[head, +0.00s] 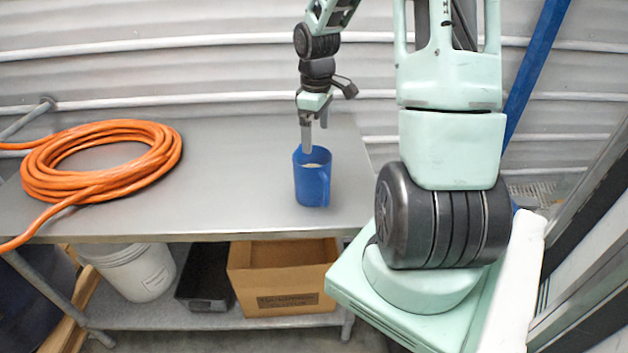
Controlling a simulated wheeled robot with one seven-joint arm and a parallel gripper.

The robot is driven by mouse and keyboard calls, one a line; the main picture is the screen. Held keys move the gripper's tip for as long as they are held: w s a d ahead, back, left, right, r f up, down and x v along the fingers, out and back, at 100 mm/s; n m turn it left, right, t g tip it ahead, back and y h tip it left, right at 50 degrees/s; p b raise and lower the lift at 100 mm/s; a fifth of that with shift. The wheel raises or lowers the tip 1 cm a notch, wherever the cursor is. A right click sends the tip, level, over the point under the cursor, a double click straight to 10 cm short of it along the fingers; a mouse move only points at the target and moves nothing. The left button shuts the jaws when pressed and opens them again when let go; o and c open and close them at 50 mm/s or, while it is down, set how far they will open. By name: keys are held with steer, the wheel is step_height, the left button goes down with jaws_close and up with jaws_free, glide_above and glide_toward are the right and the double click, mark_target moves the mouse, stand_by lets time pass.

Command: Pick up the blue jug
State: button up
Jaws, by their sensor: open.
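The blue jug (312,186) stands upright on the metal table (225,190), toward its right end. Its handle faces right, and something pale shows inside its mouth. My gripper (307,145) points down at the jug's far rim, with its fingertips at or just behind the rim. The gripper is open. I cannot tell from this view whether a finger touches the jug or reaches into it.
A coiled orange hose (100,187) lies on the table's left side, its end hanging over the front edge. A white bucket (140,272), a black tray (205,278) and a cardboard box (285,280) sit on the lower shelf. Corrugated wall stands behind. The table between hose and jug is clear.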

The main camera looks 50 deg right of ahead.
step_height(320, 180, down, 12)
steer(key=shift+w+a+r+p, duration=0.1)
steer(key=shift+r+p, duration=0.15)
steer(key=shift+p, duration=0.75)
steer(key=c, duration=1.1)
step_height(320, 180, up, 10)
steer(key=shift+r+b, duration=0.1)
steer(key=shift+b, duration=0.5)
